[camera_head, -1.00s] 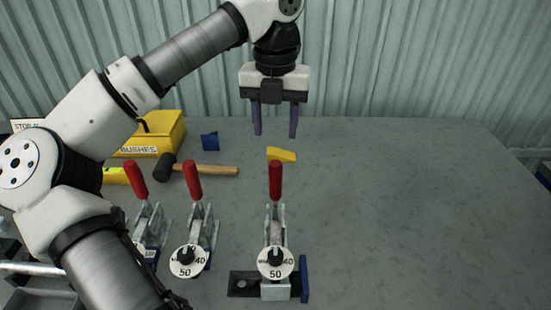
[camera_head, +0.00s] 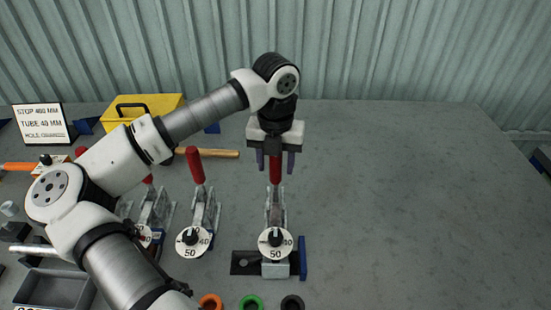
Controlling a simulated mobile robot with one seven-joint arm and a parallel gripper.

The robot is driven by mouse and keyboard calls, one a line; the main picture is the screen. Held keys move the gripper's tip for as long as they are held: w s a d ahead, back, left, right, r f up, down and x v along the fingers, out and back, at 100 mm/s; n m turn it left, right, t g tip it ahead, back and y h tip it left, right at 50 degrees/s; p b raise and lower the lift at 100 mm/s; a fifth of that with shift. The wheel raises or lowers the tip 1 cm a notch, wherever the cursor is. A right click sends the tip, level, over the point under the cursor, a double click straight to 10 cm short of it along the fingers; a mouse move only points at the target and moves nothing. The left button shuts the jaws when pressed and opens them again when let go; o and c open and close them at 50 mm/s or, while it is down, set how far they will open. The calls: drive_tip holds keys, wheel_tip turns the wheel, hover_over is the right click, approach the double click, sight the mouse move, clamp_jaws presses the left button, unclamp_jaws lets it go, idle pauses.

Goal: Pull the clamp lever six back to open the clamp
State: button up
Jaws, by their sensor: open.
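Several toggle clamps stand in a row with red levers. The right-hand clamp (camera_head: 276,210) has an upright red lever (camera_head: 275,171) and a round dial (camera_head: 275,243) in front of it. My gripper (camera_head: 276,162) points down at this lever, its two fingers apart. The lever's top shows between the fingers, one on each side; contact is not visible. The middle clamp (camera_head: 205,215) has its red lever (camera_head: 195,166) up, tilted slightly left. Another clamp (camera_head: 152,212) is partly hidden by my arm. I cannot read a number six on any clamp.
A yellow box (camera_head: 150,106) and a hammer handle (camera_head: 222,153) lie behind the clamps. A sign (camera_head: 40,123) stands at the back left, a grey tray (camera_head: 55,288) at the front left. Coloured rings (camera_head: 250,302) lie in front.

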clamp_jaws()
idle(0.4)
